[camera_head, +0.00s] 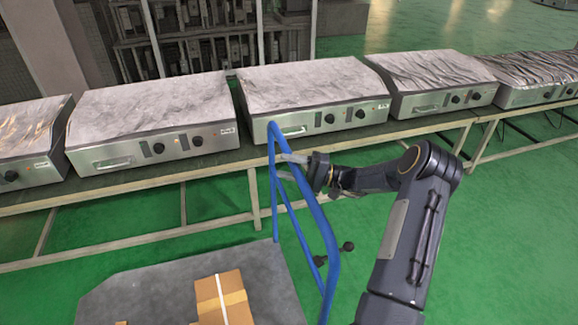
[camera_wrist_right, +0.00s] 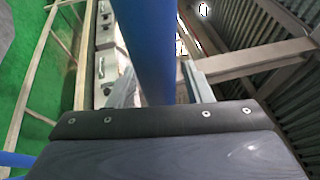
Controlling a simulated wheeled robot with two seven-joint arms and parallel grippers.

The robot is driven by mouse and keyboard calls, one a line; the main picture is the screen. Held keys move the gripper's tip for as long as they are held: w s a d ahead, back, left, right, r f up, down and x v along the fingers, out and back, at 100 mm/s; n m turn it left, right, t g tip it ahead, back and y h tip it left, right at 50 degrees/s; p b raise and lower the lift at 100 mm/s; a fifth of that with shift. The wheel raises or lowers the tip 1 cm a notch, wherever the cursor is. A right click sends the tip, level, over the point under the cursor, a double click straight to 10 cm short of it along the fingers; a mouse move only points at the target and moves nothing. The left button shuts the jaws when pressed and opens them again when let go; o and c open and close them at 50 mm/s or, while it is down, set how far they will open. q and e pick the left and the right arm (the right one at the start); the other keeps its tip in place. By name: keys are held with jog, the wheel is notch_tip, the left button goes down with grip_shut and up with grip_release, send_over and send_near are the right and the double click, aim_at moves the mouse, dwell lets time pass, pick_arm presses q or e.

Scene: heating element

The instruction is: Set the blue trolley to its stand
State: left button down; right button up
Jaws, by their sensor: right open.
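The blue trolley has a tubular blue handle (camera_head: 310,215) and a flat grey platform (camera_head: 185,285) on the green floor, in the lower part of the head view. My right gripper (camera_head: 284,166) is at the upper part of the handle. In the right wrist view the blue tube (camera_wrist_right: 150,50) passes between the two open fingers (camera_wrist_right: 160,88); I cannot tell whether either finger touches it. My left gripper is not in view. I cannot make out the trolley's stand.
A cardboard box (camera_head: 222,298) rests on the trolley platform. A long bench (camera_head: 210,172) with several metal heating units (camera_head: 315,90) runs across behind the trolley. Shelving (camera_head: 200,45) stands behind the bench.

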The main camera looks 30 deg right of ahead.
jog(key=shift+c, duration=0.5)
grip_shut()
jog(key=w+a+b, duration=0.3)
jog(key=a+b, duration=0.4)
jog(key=a, duration=0.5)
jog(key=w+a+b, duration=0.4)
jog(key=a+b, duration=0.4)
jog(key=a, duration=0.5)
jog(key=w+a+b, duration=0.3)
jog(key=a+b, duration=0.5)
jog(key=a, duration=0.5)
jog(key=shift+w+f, duration=0.15)
jog(key=shift+w, duration=0.15)
